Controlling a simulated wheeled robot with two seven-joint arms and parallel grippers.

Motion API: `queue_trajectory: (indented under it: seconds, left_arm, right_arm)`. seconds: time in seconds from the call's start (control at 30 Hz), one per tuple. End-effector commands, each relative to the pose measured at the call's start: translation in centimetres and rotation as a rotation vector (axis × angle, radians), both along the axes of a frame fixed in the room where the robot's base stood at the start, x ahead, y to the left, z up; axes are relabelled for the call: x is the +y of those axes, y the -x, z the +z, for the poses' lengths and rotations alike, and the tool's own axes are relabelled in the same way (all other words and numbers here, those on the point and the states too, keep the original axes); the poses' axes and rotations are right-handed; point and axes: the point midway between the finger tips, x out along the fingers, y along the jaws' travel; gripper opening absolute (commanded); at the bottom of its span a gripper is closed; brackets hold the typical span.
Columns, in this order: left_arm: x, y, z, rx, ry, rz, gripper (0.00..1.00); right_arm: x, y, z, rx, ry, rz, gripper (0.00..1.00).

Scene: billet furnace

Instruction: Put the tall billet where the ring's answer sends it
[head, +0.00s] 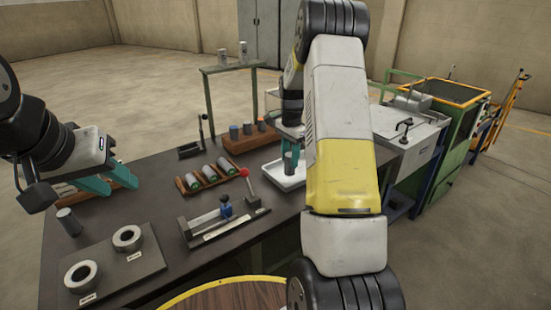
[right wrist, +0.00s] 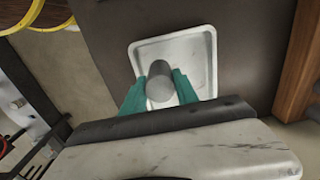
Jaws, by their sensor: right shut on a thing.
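My right gripper (right wrist: 160,95) is shut on a grey billet (right wrist: 160,82), with one teal finger on each side of it. In the head view this billet (head: 289,162) points down at the white tray (head: 294,183); I cannot tell whether it touches the tray floor. My left gripper (head: 108,183) is open and empty above the left of the table. Two steel rings (head: 127,238) (head: 81,275) sit on a labelled dark block at the front left. Another dark grey billet (head: 68,221) stands just behind them.
A wooden rack (head: 214,182) holds several lying billets. Behind it, a wooden block (head: 238,146) carries upright ones. A fixture with a red-knobbed lever (head: 245,173) stands mid-table. A green frame (head: 206,100) rises behind. My right arm hides part of the table's right side.

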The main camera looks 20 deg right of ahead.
Motion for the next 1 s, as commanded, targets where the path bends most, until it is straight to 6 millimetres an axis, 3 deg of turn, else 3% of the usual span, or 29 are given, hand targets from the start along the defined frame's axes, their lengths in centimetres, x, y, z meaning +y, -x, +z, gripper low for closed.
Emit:
queue_trajectory:
  seconds: [0.3,0.67,0.7,0.8,1.0]
  left_arm:
    - [0.0,0.0,0.0,0.0,0.0,0.0,0.36]
    - [0.0,0.0,0.0,0.0,0.0,0.0,0.36]
    - [0.0,0.0,0.0,0.0,0.0,0.0,0.36]
    - [0.0,0.0,0.0,0.0,0.0,0.0,0.36]
    - [0.0,0.0,0.0,0.0,0.0,0.0,0.36]
  right_arm:
    - [0.0,0.0,-3.3,0.0,0.0,-0.001,0.0]
    - [0.0,0.0,-3.6,-0.002,0.0,0.0,0.0]
    - [0.0,0.0,-3.7,0.0,0.0,0.0,0.4]
    - [0.0,0.0,-3.7,0.0,0.0,0.0,0.58]
    - [0.0,0.0,-3.7,0.0,0.0,0.0,0.58]
